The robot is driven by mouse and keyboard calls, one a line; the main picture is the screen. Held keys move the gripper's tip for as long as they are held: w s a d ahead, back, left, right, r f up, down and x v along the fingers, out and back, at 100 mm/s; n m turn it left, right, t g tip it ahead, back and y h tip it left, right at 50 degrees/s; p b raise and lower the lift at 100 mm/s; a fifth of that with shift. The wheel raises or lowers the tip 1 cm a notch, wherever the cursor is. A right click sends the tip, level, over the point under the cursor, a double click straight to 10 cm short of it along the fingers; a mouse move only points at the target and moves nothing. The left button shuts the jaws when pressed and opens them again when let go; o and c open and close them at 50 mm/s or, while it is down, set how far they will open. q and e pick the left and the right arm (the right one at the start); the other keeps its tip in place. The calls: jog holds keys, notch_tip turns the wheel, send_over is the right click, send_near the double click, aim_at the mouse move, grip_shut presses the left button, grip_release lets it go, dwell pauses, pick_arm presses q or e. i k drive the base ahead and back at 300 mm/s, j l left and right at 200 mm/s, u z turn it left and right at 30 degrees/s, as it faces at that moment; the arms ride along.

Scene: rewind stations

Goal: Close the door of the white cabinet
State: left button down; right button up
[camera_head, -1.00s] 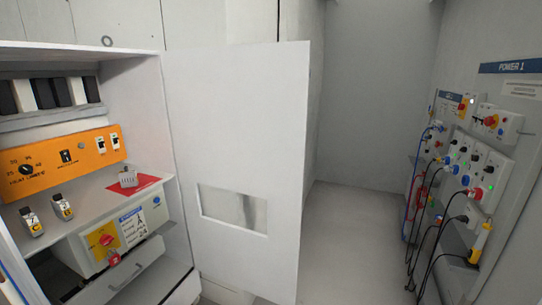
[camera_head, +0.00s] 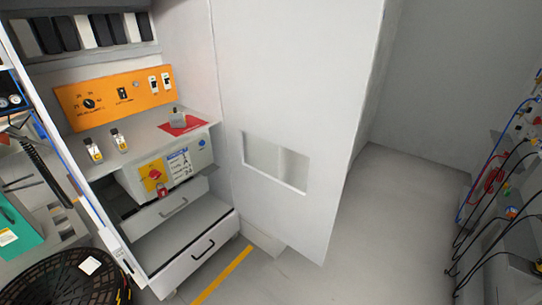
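The white cabinet (camera_head: 196,62) stands open at the left of the head view. Its white door (camera_head: 300,80) is swung wide open, hinged at the cabinet's right side, with a rectangular window (camera_head: 276,162) low in the panel. Inside are an orange panel (camera_head: 115,98) with switches, a shelf with a grey padlock-like item on a red card (camera_head: 183,125), two small yellow-and-white items, and a white box (camera_head: 165,172) with a red knob. Two drawers with handles sit below. Neither of my grippers is in view.
A black round mesh basket (camera_head: 65,275) and a green item (camera_head: 15,225) are at the lower left. A panel with cables (camera_head: 495,190) stands at the right. Grey floor (camera_head: 390,225) lies clear between door and panel, with a yellow line (camera_head: 222,275) before the cabinet.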

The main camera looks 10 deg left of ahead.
aim_at(294, 76)
jog(key=i+l+u, duration=0.5)
jog(key=l, duration=0.15)
jog(key=i+l+u, duration=0.25)
jog(key=l+u, duration=0.25)
jog(key=l, duration=0.2)
jog(key=i+l+u, duration=0.15)
jog(key=l+u, duration=0.35)
jog(key=l, duration=0.35)
jog(key=l+u, duration=0.5)
jog(key=l, duration=0.4)
jog(key=k+l+u, duration=0.15)
jog(key=l+u, duration=0.35)
jog(key=l, duration=0.4)
